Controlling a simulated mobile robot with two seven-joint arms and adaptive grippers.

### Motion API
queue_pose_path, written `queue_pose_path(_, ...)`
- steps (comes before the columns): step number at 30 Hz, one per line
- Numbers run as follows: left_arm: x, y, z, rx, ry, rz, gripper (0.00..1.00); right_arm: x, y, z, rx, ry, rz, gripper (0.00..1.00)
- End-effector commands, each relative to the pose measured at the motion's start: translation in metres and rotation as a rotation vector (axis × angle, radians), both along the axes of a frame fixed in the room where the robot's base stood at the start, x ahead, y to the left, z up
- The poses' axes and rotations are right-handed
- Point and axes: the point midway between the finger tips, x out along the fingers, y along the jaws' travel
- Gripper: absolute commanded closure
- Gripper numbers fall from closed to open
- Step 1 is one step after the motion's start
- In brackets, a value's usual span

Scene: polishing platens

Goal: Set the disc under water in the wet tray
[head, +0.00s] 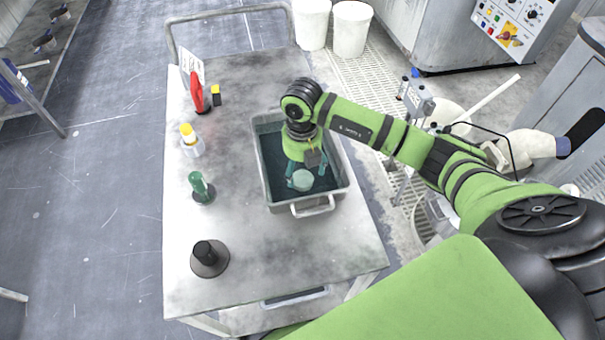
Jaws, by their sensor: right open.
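The wet tray (341,178) is a grey rectangular tub with a handle at its near end, standing on the cart and holding dark teal water (272,150). A pale, round disc (303,181) is inside it, towards the near end. It looks tinted by the water, but I cannot tell how deep it lies or whether it rests on the bottom. My right gripper (306,176) reaches down into the tray with its fingers spread, open, around or just above the disc. Contact between fingers and disc is not clear. My left gripper is not in view.
White buckets (350,28) stand behind the cart.

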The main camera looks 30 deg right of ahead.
Motion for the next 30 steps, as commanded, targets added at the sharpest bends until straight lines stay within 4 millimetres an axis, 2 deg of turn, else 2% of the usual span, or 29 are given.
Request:
queue_pose_path(6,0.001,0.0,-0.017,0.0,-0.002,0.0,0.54,0.002,0.0,0.047,-0.001,-0.007,0.0,0.23)
queue_pose_path(12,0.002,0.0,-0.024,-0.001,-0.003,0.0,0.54,0.001,0.0,0.078,0.001,-0.004,-0.001,0.23)
queue_pose_path(18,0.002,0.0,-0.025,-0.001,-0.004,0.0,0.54,0.0,0.0,0.089,-0.001,-0.001,-0.001,0.23)
queue_pose_path(30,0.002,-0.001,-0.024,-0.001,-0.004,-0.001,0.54,0.0,0.0,0.089,0.0,0.0,-0.001,0.23)
